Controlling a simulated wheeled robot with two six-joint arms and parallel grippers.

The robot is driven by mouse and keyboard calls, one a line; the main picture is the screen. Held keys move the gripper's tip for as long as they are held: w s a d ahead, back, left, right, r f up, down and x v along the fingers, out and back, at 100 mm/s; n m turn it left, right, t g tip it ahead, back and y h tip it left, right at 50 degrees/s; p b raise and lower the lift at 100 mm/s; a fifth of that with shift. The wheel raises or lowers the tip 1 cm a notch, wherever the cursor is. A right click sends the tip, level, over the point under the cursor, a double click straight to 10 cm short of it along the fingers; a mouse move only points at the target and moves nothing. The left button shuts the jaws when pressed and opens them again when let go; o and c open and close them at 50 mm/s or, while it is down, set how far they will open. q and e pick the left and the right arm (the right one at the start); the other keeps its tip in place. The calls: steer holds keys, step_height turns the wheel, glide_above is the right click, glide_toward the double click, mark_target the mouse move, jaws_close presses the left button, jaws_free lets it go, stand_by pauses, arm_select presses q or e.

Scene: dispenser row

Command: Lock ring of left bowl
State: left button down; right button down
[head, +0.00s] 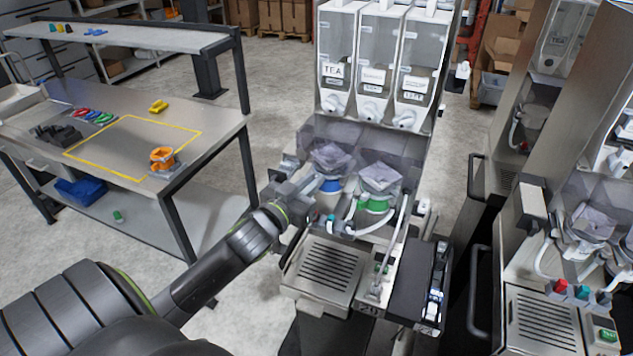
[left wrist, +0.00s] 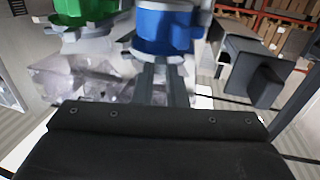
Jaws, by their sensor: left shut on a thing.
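The left bowl (head: 333,158) stands in the middle dispenser, with a blue lock ring (head: 330,185) at its base. My left gripper (head: 312,185) reaches in from the left and is shut on the blue ring. In the left wrist view the blue ring (left wrist: 165,30) sits at the ends of my fingers, which hide part of it. The right bowl (head: 381,176) stands beside it, with a green ring (head: 376,205); the green ring also shows in the left wrist view (left wrist: 85,12). My right gripper is not in view.
White hoses (head: 392,226) run close to the rings. A drip tray (head: 324,268) lies below, and clear canisters (head: 375,65) stand above. A second dispenser (head: 590,230) is at the right. A workbench (head: 215,125) with an orange ring (head: 162,157) stands at the left.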

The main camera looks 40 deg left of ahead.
arm_select(q)
steer(key=shift+a+f+m+h+b, duration=0.1)
steer(key=shift+a+m+h+b, duration=0.15)
steer(key=shift+m+h, duration=0.35)
steer(key=shift+a+m+h+b, duration=0.15)
steer(key=shift+a+m+h, duration=0.15)
steer(key=shift+h, duration=0.5)
steer(key=shift+a, duration=0.15)
steer(key=c, duration=1.4)
jaws_free()
steer(key=shift+c, duration=0.2)
